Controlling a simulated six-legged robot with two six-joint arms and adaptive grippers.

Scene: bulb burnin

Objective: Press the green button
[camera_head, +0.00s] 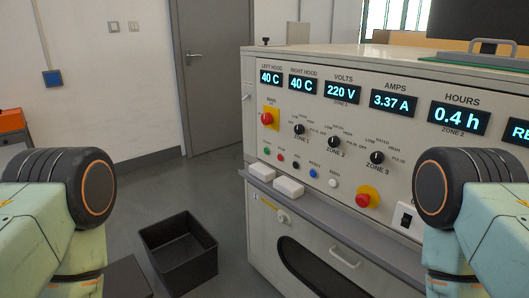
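The small green button (267,151) is at the left end of a row of small buttons on the front panel of the grey test cabinet (345,122). A red button (281,158) sits just right of it, followed by a black (296,165), a blue (313,173) and a white one (333,183). Nothing covers the green button. Parts of my two arms show at the left and right edges, both well apart from the buttons. Neither gripper is in view.
Red mushroom buttons (266,119) and (363,200) sit on yellow plates. Three black zone knobs (334,142) are above the row. Two white blocks (289,187) rest on the ledge below. A black bin (179,250) stands on the floor, left of the cabinet.

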